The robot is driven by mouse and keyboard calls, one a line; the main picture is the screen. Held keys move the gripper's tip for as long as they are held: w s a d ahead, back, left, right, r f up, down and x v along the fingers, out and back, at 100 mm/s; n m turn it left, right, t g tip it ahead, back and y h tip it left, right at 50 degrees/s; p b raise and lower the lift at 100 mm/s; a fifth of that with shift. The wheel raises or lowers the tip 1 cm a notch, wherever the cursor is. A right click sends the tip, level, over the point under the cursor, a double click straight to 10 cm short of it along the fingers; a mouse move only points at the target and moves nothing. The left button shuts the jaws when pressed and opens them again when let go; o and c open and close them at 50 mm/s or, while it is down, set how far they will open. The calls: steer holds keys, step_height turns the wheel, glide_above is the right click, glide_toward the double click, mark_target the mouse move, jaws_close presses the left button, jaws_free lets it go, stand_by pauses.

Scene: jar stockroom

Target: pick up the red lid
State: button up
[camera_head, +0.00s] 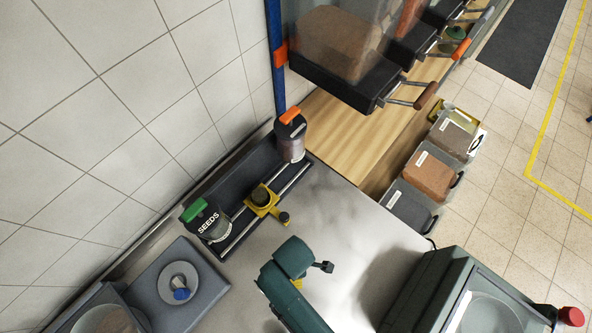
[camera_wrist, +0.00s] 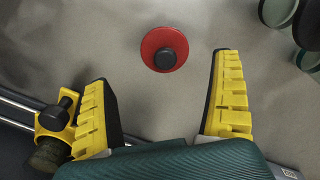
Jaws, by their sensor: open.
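The red lid (camera_wrist: 150,42) is a round red disc with a black knob. It lies on the grey metal worktop in the wrist view, at upper middle. My gripper (camera_wrist: 163,70) is open, with its yellow ridged fingers spread wide. The lid shows between and just beyond the fingertips, and nothing is held. How high the fingers are above the worktop is hard to tell. In the head view my green arm shows over the worktop (camera_head: 340,225), and I cannot make out the lid there.
A yellow clamp with black knobs (camera_head: 262,200) sits on rails, near my left finger in the wrist view (camera_wrist: 55,118). Jars with a green handle (camera_head: 205,220) and an orange handle (camera_head: 291,138) flank it. A grey machine (camera_head: 440,290) with a red knob (camera_head: 571,316) stands right.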

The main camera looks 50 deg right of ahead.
steer(key=f, duration=0.5)
steer(key=shift+s+a+f, duration=0.15)
steer(key=shift+s, duration=0.15)
steer(key=c, duration=1)
steer(key=shift+o, duration=0.2)
